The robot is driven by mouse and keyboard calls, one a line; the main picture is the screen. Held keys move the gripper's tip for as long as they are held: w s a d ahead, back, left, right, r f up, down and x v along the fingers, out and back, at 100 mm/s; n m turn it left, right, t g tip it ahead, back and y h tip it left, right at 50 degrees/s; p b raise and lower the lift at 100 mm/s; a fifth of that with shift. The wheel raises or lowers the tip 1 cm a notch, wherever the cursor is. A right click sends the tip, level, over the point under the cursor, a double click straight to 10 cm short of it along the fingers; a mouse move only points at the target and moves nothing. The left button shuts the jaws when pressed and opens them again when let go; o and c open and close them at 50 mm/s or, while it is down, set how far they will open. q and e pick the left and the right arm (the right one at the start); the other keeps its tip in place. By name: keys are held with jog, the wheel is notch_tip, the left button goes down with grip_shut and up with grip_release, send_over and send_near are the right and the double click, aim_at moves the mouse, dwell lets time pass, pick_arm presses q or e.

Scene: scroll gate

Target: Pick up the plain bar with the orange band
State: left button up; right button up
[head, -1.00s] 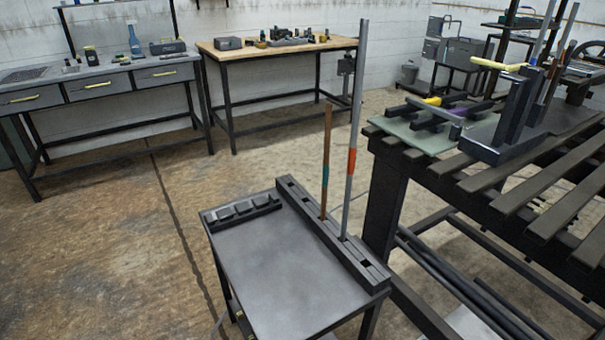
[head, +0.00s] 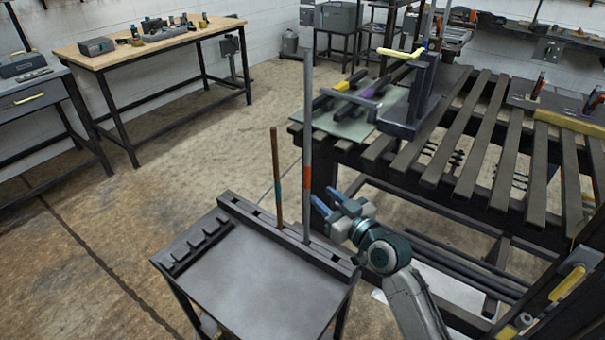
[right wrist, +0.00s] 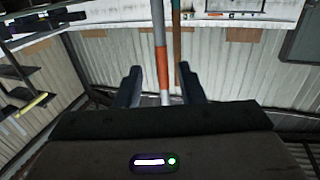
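The plain grey bar with the orange band (head: 307,120) stands upright in a slot of the dark rack (head: 335,262) on the small table. In the right wrist view the bar (right wrist: 158,25) shows its orange band between my finger lines. My right gripper (head: 324,198) is open, just right of the bar at about the height of its band. In the right wrist view my right gripper (right wrist: 159,72) has gaps on both sides of the bar; its fingers appear not to touch it. My left gripper is not in view.
A thinner brown rod with a teal band (head: 275,150) stands in the same rack, left of the bar. A notched dark block (head: 195,245) lies on the small table (head: 245,285). A slatted bench (head: 470,150) stands close on the right.

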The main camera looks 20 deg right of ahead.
aim_at(309, 185)
jog(key=shift+x, duration=1.05)
jog(key=p+x, duration=0.1)
jog(key=x, duration=0.4)
jog(key=shift+a+f+p, duration=0.1)
jog(key=shift+f+p, duration=0.1)
jog(key=shift+p, duration=0.2)
jog(key=shift+w+a, duration=0.1)
grip_shut()
jog(key=shift+r, duration=0.1)
